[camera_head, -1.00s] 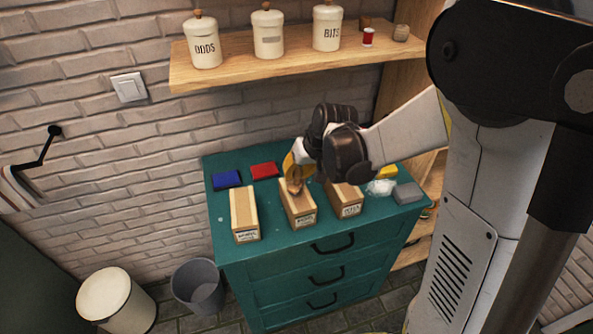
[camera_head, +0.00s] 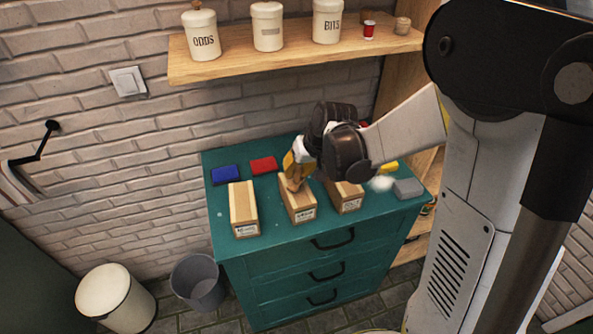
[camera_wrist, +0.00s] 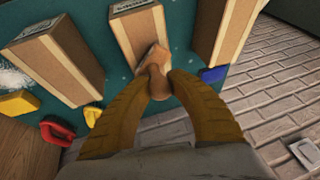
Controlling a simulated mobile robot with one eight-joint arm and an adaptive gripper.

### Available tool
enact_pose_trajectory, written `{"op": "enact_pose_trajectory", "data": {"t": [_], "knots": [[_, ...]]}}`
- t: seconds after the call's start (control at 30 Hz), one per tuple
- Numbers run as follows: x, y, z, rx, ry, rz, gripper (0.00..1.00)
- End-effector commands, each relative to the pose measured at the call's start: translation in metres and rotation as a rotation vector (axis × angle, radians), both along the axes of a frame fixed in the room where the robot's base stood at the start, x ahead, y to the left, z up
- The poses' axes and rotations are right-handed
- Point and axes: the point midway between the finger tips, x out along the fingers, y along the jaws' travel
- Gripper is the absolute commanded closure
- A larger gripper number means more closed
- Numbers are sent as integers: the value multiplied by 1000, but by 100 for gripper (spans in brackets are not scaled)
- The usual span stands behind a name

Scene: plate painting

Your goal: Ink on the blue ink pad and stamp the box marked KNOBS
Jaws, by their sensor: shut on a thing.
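My gripper (camera_wrist: 158,90) is shut on a wooden stamp (camera_wrist: 154,66); its yellow fingers also show in the head view (camera_head: 294,170). The stamp is at the back part of the middle box (camera_head: 298,206); I cannot tell whether its hidden face touches the top. A left box (camera_head: 243,210) and a right box (camera_head: 348,201) stand beside it. All three have front labels too small to read surely. The blue ink pad (camera_head: 225,174) lies at the back left of the green cabinet top and shows in the wrist view (camera_wrist: 213,74).
A red pad (camera_head: 263,165) and a yellow pad (camera_head: 389,167) lie along the back. A grey block (camera_head: 408,188) and a white patch (camera_head: 381,183) are at the right. A shelf (camera_head: 290,62) with jars hangs above. Bins stand on the floor at left.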

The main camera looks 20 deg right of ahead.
Motion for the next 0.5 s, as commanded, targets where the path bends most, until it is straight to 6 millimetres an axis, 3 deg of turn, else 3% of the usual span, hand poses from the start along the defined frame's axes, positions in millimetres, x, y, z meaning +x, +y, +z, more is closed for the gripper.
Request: {"op": "enact_pose_trajectory", "data": {"t": [0.5], "knots": [[0,0,-7,0,0,0,98]]}}
